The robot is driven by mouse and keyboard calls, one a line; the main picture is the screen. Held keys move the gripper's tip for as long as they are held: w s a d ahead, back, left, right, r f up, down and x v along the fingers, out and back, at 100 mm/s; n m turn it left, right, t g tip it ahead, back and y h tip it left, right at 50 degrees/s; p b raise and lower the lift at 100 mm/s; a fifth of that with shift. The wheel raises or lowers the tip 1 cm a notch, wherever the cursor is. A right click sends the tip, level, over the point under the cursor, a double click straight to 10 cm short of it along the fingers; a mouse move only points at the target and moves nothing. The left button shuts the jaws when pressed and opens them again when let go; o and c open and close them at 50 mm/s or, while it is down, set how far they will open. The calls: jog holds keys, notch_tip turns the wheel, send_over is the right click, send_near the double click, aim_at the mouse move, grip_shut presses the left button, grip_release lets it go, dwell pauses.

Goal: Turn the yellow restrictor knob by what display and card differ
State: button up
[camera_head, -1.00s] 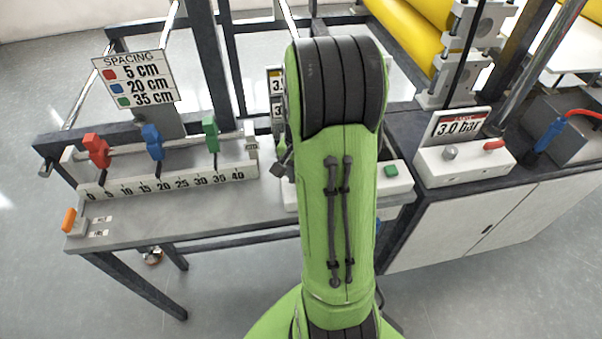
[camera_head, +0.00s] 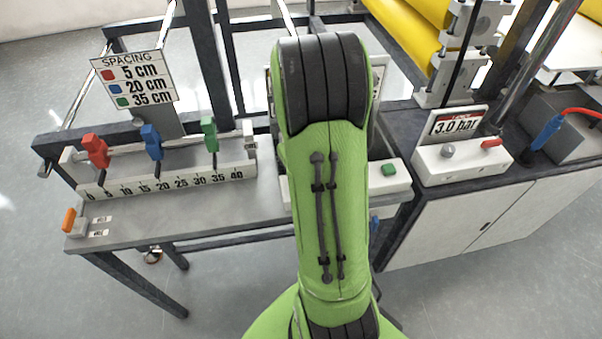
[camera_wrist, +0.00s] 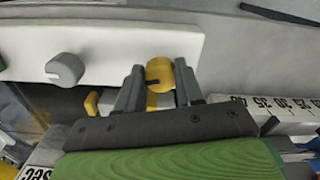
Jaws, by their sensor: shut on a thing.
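The yellow restrictor knob (camera_wrist: 160,74) is in the wrist view, on the face of a white panel (camera_wrist: 110,48). It has a dark mark on its side. My gripper (camera_wrist: 160,88) has its two grey fingers on either side of the yellow knob and is shut on it. In the head view my green arm hides the knob, my gripper and most of the display and card behind it. Only edges of those boards (camera_head: 378,75) show beside the arm, with no readable value.
A grey knob (camera_wrist: 65,69) sits beside the yellow one. In the head view a spacing card (camera_head: 134,80) stands behind a ruler rail (camera_head: 170,182) with red, blue and green sliders. A 3.0 bar box (camera_head: 465,160) stands right; a green button (camera_head: 389,169) is nearer.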

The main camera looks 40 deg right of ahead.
jog(key=shift+n, duration=0.3)
dwell(0.4)
jog(key=o, duration=1)
jog(key=shift+o, duration=0.2)
notch_tip(320, 180, up, 16)
jog(key=p, duration=0.4)
jog(key=shift+f, duration=0.1)
